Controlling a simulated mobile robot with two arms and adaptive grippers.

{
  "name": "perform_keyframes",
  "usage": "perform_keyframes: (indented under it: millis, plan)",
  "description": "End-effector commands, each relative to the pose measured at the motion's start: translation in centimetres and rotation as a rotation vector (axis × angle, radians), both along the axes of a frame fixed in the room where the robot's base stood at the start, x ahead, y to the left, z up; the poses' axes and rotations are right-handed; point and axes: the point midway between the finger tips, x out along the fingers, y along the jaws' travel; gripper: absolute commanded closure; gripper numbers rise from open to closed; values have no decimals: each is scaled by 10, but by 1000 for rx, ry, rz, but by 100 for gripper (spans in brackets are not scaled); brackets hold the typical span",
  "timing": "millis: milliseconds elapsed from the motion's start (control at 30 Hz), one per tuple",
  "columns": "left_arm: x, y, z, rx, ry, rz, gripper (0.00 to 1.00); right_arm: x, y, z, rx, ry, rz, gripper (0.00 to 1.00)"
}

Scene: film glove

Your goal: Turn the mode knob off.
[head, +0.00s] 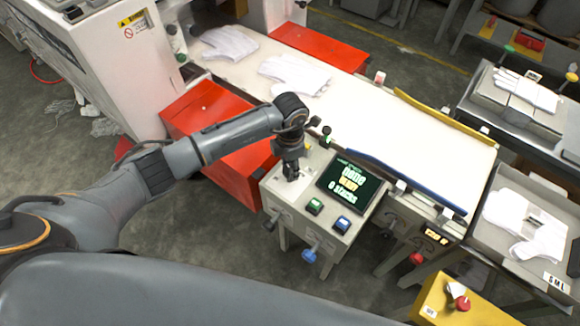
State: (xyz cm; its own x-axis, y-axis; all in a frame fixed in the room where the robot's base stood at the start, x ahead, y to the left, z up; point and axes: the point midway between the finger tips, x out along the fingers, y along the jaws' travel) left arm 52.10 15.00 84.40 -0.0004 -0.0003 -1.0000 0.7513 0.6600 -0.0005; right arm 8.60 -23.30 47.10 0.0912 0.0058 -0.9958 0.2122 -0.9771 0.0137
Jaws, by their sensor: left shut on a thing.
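The control box (285,200) stands in the middle of the head view, with a tilted top panel. My left gripper (291,174) comes down onto the upper left of this panel, left of the screen. It is shut on the mode knob, which is mostly hidden by the fingers, so its setting cannot be read. The dark screen (350,187) shows green and yellow text, with "0 stacks" on its lowest line. My right gripper is not in view.
Below the screen are a green button (315,206) and a blue button (343,223). A blue knob (310,255) sticks out of the box front. A white conveyor belt (420,140) with white gloves (293,74) runs behind. Red covers (205,110) stand left.

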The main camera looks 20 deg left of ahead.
Motion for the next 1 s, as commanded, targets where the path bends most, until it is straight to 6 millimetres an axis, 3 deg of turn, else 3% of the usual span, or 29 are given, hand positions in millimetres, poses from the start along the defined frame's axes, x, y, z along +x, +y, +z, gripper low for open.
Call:
perform_keyframes:
  millis: [500, 1000]
  plan:
    - [0, 1, -1, 2, -1, 456, 93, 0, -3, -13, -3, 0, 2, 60]
    - [0, 1, 0, 2, 0, 663, 93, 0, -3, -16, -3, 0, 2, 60]
